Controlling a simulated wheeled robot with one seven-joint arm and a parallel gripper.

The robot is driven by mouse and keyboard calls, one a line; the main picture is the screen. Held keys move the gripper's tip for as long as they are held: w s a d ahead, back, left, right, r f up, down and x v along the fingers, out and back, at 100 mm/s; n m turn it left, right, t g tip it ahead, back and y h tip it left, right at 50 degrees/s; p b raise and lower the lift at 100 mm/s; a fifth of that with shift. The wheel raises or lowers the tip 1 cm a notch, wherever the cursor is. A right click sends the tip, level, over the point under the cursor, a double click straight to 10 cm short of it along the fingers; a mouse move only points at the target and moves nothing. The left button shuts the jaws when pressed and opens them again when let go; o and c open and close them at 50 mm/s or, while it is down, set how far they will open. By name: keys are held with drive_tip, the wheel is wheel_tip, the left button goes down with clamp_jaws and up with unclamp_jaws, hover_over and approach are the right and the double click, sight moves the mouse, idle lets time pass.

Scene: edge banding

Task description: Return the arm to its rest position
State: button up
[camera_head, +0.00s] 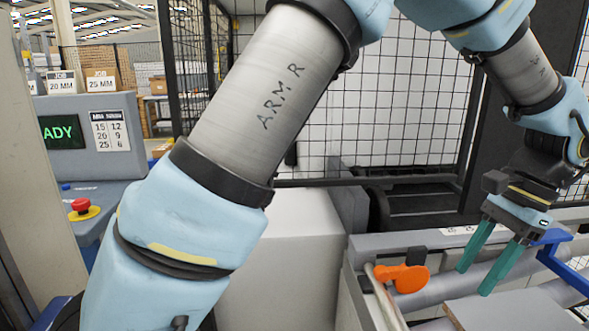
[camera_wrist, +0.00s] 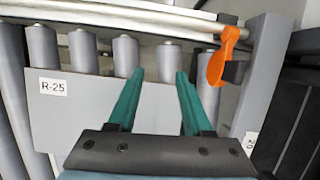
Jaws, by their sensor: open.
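My arm spans the head view, its forearm link marked "ARM R". My gripper (camera_head: 484,281) is at the right of the head view, above the roller conveyor, with its two green fingers apart and pointing down. In the wrist view my gripper (camera_wrist: 158,75) shows the same two fingers spread, with nothing between them. A grey panel labelled R-25 (camera_wrist: 85,105) lies on the rollers beneath and beyond the fingers. This panel also shows in the head view (camera_head: 515,310) below the fingertips, apart from them.
An orange handle (camera_head: 403,278) stands on the conveyor's rail left of my gripper; it also shows in the wrist view (camera_wrist: 222,55). A blue bracket (camera_head: 562,262) is close at the right. A control console (camera_head: 85,165) with a red emergency button (camera_head: 82,206) stands left. A mesh fence (camera_head: 400,110) is behind.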

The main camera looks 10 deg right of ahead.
drive_tip(key=w+a+f+n+h, duration=0.25)
drive_tip(key=w+a+n, duration=0.65)
drive_tip(key=w+a, duration=1)
drive_tip(key=s+a+f+n+t+h, duration=0.1)
drive_tip(key=a+n, duration=0.6)
drive_tip(key=a, duration=1.5)
drive_tip(key=shift+s+f+n+t+h, duration=0.2)
drive_tip(key=shift+s+n+t+h, duration=0.1)
drive_tip(key=shift+n+h, duration=0.1)
